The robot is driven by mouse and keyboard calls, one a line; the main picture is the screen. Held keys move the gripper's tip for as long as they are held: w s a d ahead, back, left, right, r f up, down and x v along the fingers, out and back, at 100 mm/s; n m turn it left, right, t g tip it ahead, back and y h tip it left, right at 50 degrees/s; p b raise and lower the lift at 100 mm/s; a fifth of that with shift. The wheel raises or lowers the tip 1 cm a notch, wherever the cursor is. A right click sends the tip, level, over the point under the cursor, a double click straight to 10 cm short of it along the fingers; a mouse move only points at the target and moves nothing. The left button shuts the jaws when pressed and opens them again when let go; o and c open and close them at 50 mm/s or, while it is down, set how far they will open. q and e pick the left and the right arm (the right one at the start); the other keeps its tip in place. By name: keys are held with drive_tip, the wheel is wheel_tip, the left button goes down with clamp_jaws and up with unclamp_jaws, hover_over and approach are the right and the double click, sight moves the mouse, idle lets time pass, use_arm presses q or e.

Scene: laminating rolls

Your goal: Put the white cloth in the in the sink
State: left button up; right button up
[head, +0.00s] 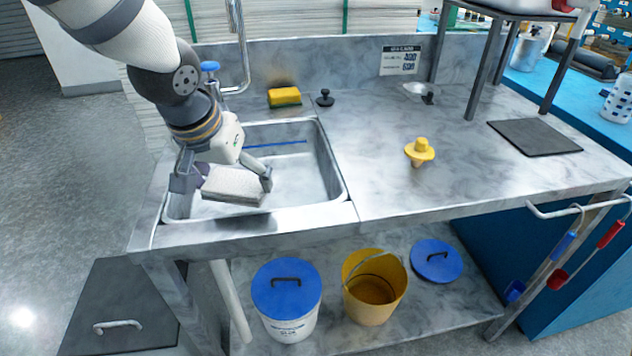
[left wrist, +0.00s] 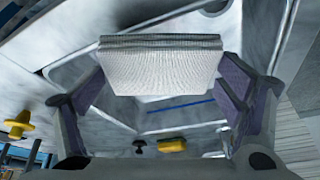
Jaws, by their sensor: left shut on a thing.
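The white cloth (head: 233,186) is a folded, ribbed pad. My left gripper (head: 222,180) is shut on it and holds it over the sink (head: 325,165), near the basin's front left part. In the left wrist view the cloth (left wrist: 162,66) lies between the two finger pads of the left gripper (left wrist: 160,85), with the basin behind it. I cannot tell whether the cloth touches the basin. My right gripper is not in view.
A yellow sponge (head: 284,97) and a black plug (head: 325,98) lie behind the sink, near the tap (head: 240,50). A yellow funnel-like piece (head: 420,151) and a dark mat (head: 535,137) lie on the counter. Buckets (head: 287,305) stand on the lower shelf.

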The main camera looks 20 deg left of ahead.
use_arm(q)
drive_tip(key=w+f, duration=0.3)
drive_tip(key=w, duration=0.1)
drive_tip(key=w+a+f+b, duration=0.1)
drive_tip(key=w+f, duration=0.2)
drive_tip(key=w, duration=0.1)
drive_tip(key=w+a+f+b, duration=0.1)
drive_tip(key=w+f, duration=0.2)
drive_tip(key=w, duration=0.1)
drive_tip(key=shift+a, duration=0.25)
drive_tip(key=shift+w+f, duration=0.15)
drive_tip(key=shift+w, duration=0.2)
drive_tip(key=shift+s+b+x, duration=0.15)
drive_tip(key=shift+x, duration=0.8)
drive_tip(key=shift+s+b+x, duration=0.15)
drive_tip(key=shift+x, duration=0.75)
drive_tip(key=o, duration=1.1)
drive_tip(key=shift+f, duration=0.2)
drive_tip(key=shift+c, duration=0.2)
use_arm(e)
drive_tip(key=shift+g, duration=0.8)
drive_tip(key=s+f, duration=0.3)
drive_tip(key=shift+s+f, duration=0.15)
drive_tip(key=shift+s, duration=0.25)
